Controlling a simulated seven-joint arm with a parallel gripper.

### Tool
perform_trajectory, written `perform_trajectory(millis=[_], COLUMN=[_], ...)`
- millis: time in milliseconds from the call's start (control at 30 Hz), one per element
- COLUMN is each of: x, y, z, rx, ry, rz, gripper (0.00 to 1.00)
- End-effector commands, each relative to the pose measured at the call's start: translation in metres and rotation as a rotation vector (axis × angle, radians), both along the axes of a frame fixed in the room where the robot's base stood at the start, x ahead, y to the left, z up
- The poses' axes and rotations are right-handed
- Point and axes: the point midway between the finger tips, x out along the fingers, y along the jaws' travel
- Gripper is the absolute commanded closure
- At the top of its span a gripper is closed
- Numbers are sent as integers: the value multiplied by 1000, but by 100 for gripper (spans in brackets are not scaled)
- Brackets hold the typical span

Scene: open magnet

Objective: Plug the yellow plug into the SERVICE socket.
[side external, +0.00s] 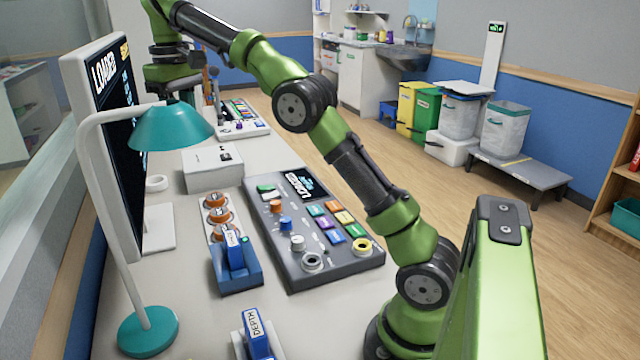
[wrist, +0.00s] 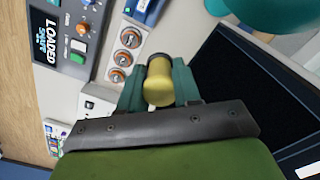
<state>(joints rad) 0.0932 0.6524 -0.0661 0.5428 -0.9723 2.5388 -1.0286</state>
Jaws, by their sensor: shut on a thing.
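The yellow plug (wrist: 158,82) is held between the two teal fingers of my gripper (wrist: 160,88) in the wrist view. Its dark ring end points away from the palm, above the desk. The console also shows at top left in the wrist view (wrist: 75,12). No SERVICE label is readable, so I cannot tell which socket it marks.
A white strip with three orange round parts (side external: 217,217) lies left of the console. Blue holders (side external: 236,265) and (side external: 257,336) stand nearby. A teal lamp (side external: 170,128), a LOADED monitor (side external: 115,150) and a white box (side external: 212,170) stand around. Bare desk lies between them.

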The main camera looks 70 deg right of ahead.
Motion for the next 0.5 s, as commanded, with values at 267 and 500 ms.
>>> perform_trajectory(millis=[267, 500], x=[-47, -122], y=[-74, -147], z=[1, -25], rx=[1, 2], ry=[1, -1], rz=[-97, -132], gripper=[97, 97])
